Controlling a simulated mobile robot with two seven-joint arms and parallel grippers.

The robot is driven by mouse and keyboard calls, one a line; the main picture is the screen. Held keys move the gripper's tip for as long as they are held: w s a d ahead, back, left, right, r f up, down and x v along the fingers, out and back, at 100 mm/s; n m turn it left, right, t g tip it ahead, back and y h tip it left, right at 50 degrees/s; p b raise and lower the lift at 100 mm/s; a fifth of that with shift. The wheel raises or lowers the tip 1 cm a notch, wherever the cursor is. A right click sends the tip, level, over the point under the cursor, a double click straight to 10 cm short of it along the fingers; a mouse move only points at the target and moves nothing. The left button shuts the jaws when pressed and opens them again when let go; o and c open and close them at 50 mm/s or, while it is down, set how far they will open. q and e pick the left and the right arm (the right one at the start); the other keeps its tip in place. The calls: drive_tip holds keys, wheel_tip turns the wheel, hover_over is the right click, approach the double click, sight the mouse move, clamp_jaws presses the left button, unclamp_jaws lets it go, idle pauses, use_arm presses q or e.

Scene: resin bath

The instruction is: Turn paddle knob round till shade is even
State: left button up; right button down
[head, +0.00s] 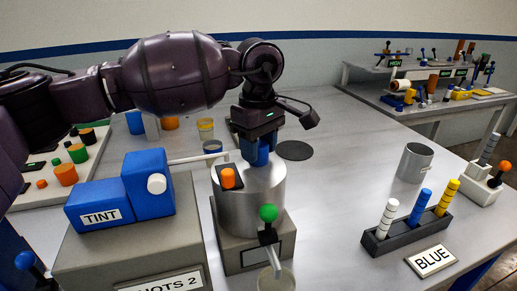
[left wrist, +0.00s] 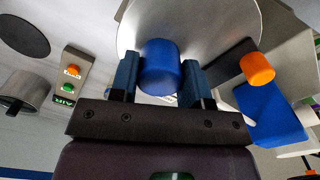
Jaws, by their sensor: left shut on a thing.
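The paddle knob is a blue upright cylinder on top of the silver resin bath (head: 248,205). In the left wrist view the knob (left wrist: 160,66) stands between my two fingers against the bath's round lid (left wrist: 215,25). My left gripper (head: 258,150) reaches down onto it from above and is shut on it. In the left wrist view its fingers (left wrist: 160,84) press the knob from both sides. The resin inside the bath is hidden, so I cannot tell its shade. My right gripper is not in view.
A blue TINT dispenser (head: 148,185) stands close left of the bath. A green-knobbed tap lever (head: 268,213) and a cup (head: 276,280) are in front. A stick rack (head: 408,228), a BLUE sign (head: 432,260) and a metal mug (head: 414,162) stand right. Bare table lies between.

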use_arm(q)
drive_tip(key=m+b, duration=0.1)
drive_tip(key=m, duration=0.2)
drive_tip(key=shift+f+m+b, duration=0.15)
drive_tip(key=shift+m+b, duration=0.2)
drive_tip(key=shift+m, duration=0.05)
drive_tip(key=m+b, duration=0.1)
drive_tip(key=m, duration=0.1)
drive_tip(key=shift+w+m, duration=0.1)
drive_tip(key=shift+m, duration=0.2)
drive_tip(key=m+b, duration=0.1)
drive_tip(key=m, duration=0.1)
drive_tip(key=shift+m+b, duration=0.75)
drive_tip(key=shift+m, duration=0.45)
drive_tip(key=shift+r+m, duration=0.2)
drive_tip(key=shift+m, duration=0.4)
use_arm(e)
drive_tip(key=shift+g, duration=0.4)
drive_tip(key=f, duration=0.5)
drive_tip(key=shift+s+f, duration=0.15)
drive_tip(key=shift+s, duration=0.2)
use_arm(q)
drive_tip(key=shift+r+b, duration=0.1)
drive_tip(key=shift+b, duration=0.2)
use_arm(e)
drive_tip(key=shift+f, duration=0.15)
use_arm(q)
drive_tip(key=o, duration=0.9)
drive_tip(key=shift+o, duration=0.2)
